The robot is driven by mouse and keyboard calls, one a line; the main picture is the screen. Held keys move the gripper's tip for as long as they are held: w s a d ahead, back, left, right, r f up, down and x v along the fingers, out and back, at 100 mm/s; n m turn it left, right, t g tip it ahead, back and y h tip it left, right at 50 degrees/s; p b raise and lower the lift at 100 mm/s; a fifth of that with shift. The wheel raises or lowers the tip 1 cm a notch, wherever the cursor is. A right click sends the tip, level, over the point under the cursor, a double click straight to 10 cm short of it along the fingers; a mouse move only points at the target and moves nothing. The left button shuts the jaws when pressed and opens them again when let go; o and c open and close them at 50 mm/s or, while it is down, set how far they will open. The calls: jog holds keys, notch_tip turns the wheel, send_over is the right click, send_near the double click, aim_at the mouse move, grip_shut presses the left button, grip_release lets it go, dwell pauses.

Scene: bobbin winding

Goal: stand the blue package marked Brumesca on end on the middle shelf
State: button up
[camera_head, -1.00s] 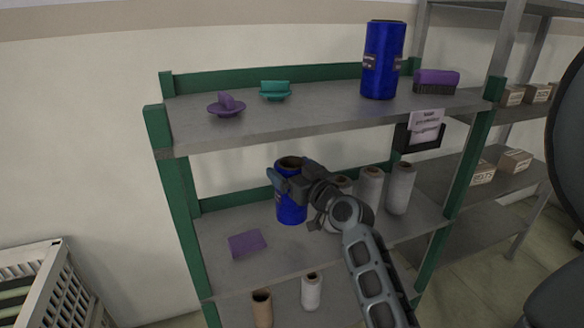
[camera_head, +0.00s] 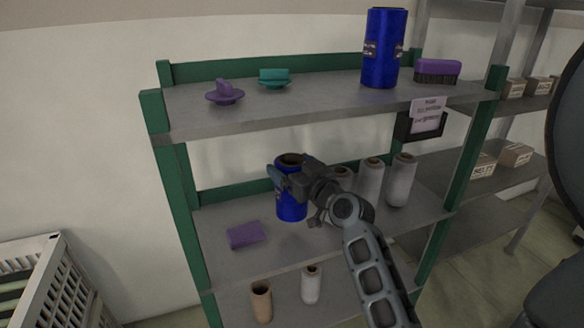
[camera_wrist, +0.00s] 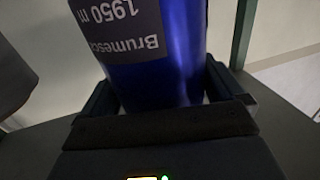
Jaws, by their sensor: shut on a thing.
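The blue package marked Brumesca (camera_head: 291,206) is upright over the left-middle part of the middle shelf (camera_head: 330,245). Its dark hollow top end faces up. My gripper (camera_head: 281,180) is shut around its upper part from the front right. In the wrist view the blue package (camera_wrist: 165,65) stands between the two fingers of my gripper (camera_wrist: 158,92), and its grey label reads upside down. Its base is at or very near the shelf surface; I cannot tell whether it touches.
Several grey rolls (camera_head: 402,180) stand right of the package. A purple sponge-like block (camera_head: 246,235) lies front left of it. Another blue package (camera_head: 383,50), a purple brush (camera_head: 437,70) and purple (camera_head: 225,93) and teal (camera_head: 274,79) knobbed pieces are on the top shelf (camera_head: 310,100).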

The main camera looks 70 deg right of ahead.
notch_tip(320, 180, down, 5)
jog(key=b, duration=0.5)
jog(key=shift+r, duration=0.1)
dwell(0.3)
jog(key=o, duration=1.2)
jog(key=shift+o, duration=0.2)
jog(key=b+v, duration=0.2)
jog(key=v, duration=0.5)
jog(key=shift+s+a, duration=0.25)
jog(key=shift+s, duration=0.05)
